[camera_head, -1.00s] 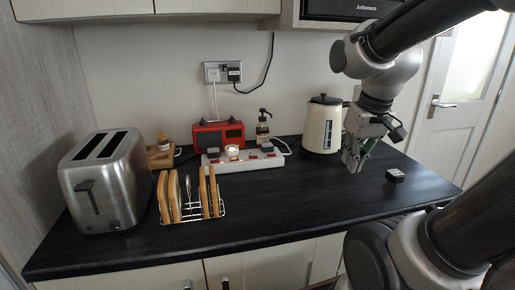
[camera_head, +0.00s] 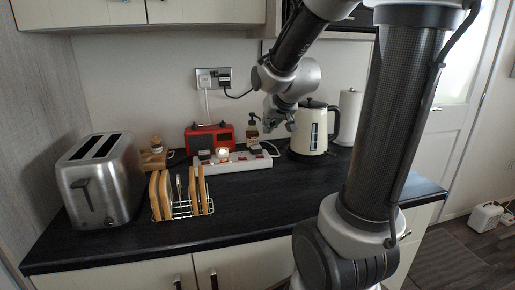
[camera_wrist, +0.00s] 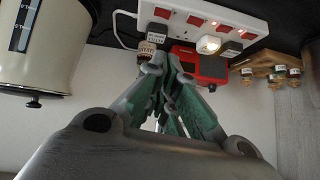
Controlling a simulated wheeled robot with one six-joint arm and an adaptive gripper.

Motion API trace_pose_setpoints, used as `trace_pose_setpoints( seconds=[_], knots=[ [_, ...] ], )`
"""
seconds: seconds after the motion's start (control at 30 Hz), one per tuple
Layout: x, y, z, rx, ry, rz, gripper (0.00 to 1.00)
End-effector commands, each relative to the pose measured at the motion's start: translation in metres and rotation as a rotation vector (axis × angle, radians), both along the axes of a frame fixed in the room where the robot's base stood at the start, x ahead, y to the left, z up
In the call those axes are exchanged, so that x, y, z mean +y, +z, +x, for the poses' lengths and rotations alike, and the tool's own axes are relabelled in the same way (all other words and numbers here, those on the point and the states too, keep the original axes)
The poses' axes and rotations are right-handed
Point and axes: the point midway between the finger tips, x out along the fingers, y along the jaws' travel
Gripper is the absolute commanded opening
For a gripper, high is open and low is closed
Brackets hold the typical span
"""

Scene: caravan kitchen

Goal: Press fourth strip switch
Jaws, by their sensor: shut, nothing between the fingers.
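A white power strip (camera_head: 236,164) lies on the black counter. In the wrist view the strip (camera_wrist: 182,7) runs across the top, with several red rocker switches (camera_wrist: 195,19) in a row. A lit round plug-in light (camera_wrist: 208,44) and black plugs (camera_wrist: 158,32) sit in its sockets. My gripper (camera_head: 272,124) is above the strip's right end in the head view, near the kettle. In the wrist view my gripper's green-padded fingers (camera_wrist: 174,57) are closed, empty, and point toward the strip. Contact with the strip is not visible.
A cream kettle (camera_head: 305,132) is close on the right. A toast rack (camera_head: 180,210) and a steel toaster (camera_head: 104,184) stand left. The counter's front right is partly hidden by my arm.

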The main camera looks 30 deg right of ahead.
Motion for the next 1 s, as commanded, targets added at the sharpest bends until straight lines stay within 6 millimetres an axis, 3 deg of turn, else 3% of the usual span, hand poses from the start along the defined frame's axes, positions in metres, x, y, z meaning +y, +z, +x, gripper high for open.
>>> trace_pose_setpoints(
  seconds=[0.27,0.6,0.8,1.0],
  knots=[
    [-0.003,-0.021,0.019,0.006,0.001,0.000,0.00],
    [-0.011,-0.072,0.069,0.006,0.001,0.000,0.00],
    [-0.008,-0.099,0.071,0.004,0.001,0.000,0.00],
    [-0.006,-0.110,0.071,0.002,0.001,0.000,0.00]
  ],
)
